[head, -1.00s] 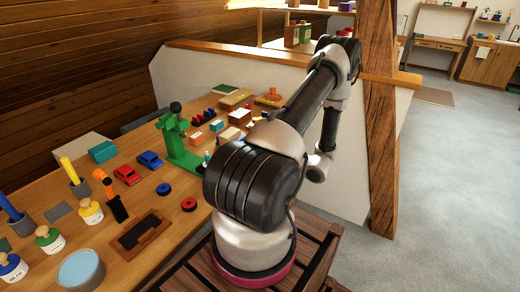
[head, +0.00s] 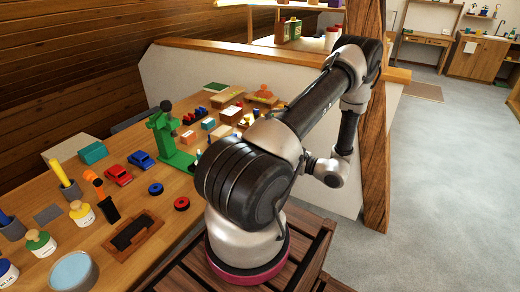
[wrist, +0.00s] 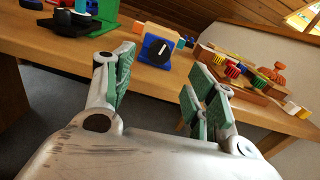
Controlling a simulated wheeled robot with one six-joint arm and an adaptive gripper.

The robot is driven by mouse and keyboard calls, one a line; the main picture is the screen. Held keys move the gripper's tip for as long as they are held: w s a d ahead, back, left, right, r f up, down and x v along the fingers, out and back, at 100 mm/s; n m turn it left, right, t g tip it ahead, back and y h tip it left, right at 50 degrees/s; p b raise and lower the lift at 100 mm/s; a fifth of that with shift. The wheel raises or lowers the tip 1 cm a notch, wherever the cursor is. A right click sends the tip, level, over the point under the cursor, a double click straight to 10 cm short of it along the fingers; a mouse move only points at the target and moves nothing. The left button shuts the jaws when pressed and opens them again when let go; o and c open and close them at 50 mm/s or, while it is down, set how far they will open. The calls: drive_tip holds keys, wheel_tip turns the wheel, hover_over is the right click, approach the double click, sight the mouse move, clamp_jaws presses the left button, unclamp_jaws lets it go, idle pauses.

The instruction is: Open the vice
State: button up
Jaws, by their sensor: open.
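A blue-faced block with a black knob (wrist: 157,51) and wood behind it sits at the bench edge in the wrist view; it looks like the vice, but I cannot be sure. A green upright tool (head: 172,145) with a dark knob on top stands on the bench in the head view. Green parts also show at the top left of the wrist view. No contact shows. In the head view my gripper's fingers cannot be made out.
The wooden bench (head: 185,213) holds toy cars, paint jars and a dark tray (head: 132,233). A timber post (head: 374,190) stands behind my arm. The floor at right is clear.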

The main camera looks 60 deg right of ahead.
drive_tip(key=shift+s+d, duration=0.1)
drive_tip(key=shift+s, duration=1.35)
